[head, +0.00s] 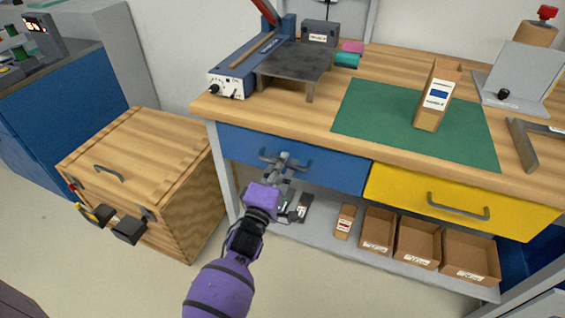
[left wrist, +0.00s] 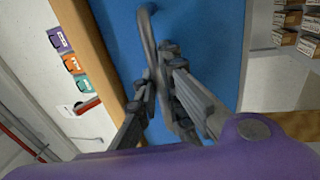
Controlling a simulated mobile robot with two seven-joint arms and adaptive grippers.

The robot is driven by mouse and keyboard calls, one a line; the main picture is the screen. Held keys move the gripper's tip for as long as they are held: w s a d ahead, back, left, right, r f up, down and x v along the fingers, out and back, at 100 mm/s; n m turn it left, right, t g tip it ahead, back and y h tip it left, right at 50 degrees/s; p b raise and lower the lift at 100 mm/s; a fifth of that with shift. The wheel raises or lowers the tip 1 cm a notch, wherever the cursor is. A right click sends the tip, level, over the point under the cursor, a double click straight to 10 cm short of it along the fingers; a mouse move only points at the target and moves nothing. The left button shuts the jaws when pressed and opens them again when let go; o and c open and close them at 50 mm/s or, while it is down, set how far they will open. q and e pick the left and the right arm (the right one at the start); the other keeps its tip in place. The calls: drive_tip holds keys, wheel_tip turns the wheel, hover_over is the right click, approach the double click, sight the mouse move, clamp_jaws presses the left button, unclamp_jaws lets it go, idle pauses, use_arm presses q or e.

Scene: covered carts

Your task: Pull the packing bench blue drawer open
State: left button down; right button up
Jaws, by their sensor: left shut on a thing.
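The packing bench (head: 385,80) has a blue drawer (head: 335,170) under the left part of its wooden top. The drawer front looks flush with the bench, next to the yellow drawer. Its grey bar handle (head: 300,166) shows behind my left gripper (head: 284,160). In the left wrist view the blue drawer front (left wrist: 205,35) fills the middle, and the handle (left wrist: 149,40) runs between the fingers of my left gripper (left wrist: 160,85). The fingers are shut on the handle. Part of the handle is hidden by the fingers. My right gripper is not in view.
A yellow drawer (head: 455,200) is to the right. Below, a shelf holds several cardboard bins (head: 417,242). A wooden crate (head: 140,165) with a lid stands on the floor left of the bench. Floor in front of the bench (head: 330,285) is clear.

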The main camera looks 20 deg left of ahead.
use_arm(q)
drive_tip(key=s+a+p, duration=0.1)
drive_tip(key=s+p, duration=0.6)
drive_tip(key=s, duration=2.4)
drive_tip(key=shift+s, duration=0.35)
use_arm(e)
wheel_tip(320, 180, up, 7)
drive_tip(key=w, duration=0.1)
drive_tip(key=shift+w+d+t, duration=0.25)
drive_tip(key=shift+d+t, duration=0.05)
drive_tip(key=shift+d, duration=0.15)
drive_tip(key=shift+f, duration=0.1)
use_arm(q)
drive_tip(key=c, duration=2.1)
unclamp_jaws()
drive_tip(key=shift+s, duration=0.1)
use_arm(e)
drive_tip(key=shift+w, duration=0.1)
use_arm(q)
drive_tip(key=s, duration=0.4)
drive_tip(key=s+f, duration=0.1)
drive_tip(key=s, duration=0.2)
drive_tip(key=s+f, duration=0.1)
drive_tip(key=s, duration=0.3)
drive_tip(key=shift+s+a+f, duration=0.15)
drive_tip(key=shift+s+a, duration=0.05)
drive_tip(key=shift+s, duration=0.15)
drive_tip(key=shift+w, duration=0.1)
